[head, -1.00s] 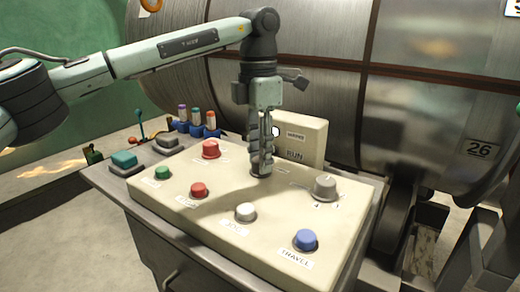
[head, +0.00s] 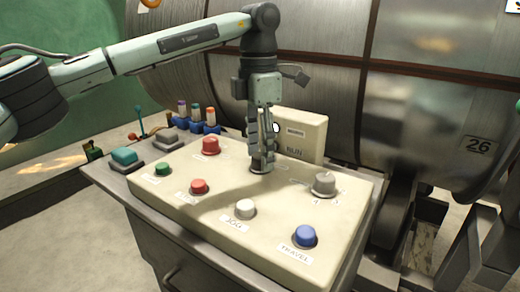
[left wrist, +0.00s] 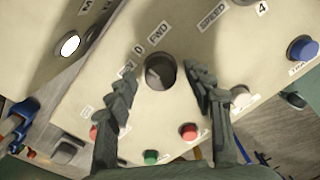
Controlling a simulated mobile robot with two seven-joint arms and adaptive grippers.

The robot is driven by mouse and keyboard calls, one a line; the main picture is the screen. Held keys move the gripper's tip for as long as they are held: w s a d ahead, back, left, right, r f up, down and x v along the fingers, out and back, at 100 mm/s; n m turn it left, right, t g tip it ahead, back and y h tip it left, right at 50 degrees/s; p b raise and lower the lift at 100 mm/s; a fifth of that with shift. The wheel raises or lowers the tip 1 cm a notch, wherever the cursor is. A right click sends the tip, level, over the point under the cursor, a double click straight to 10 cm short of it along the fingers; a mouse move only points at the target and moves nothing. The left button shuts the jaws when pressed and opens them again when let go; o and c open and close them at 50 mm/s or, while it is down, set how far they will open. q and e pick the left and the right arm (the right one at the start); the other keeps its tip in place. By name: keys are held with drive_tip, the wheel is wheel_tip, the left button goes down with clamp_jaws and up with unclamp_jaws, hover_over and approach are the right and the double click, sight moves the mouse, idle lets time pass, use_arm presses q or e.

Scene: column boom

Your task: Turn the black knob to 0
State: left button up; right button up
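The black knob (left wrist: 160,72) shows in the left wrist view as a dark round cap on the cream panel. Labels reading 0 and FWD stand beside it; which way its pointer faces is too dark to tell. My left gripper (left wrist: 162,78) is open, with one finger on each side of the knob and a narrow gap visible on both sides. My right gripper is in neither view.
The cream panel (head: 205,225) also bears a grey dial (head: 324,184), a blue button (head: 304,236), a white button (head: 245,209), red buttons and a green one. An upright box (head: 306,135) labelled RUN stands just behind my gripper. A big metal drum (head: 420,60) fills the background.

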sight(259, 154)
use_arm(q)
drive_tip(key=shift+r, duration=0.1)
wheel_tip(259, 154, up, 12)
drive_tip(key=shift+w, duration=0.2)
drive_tip(key=shift+a, duration=0.1)
idle(0.4)
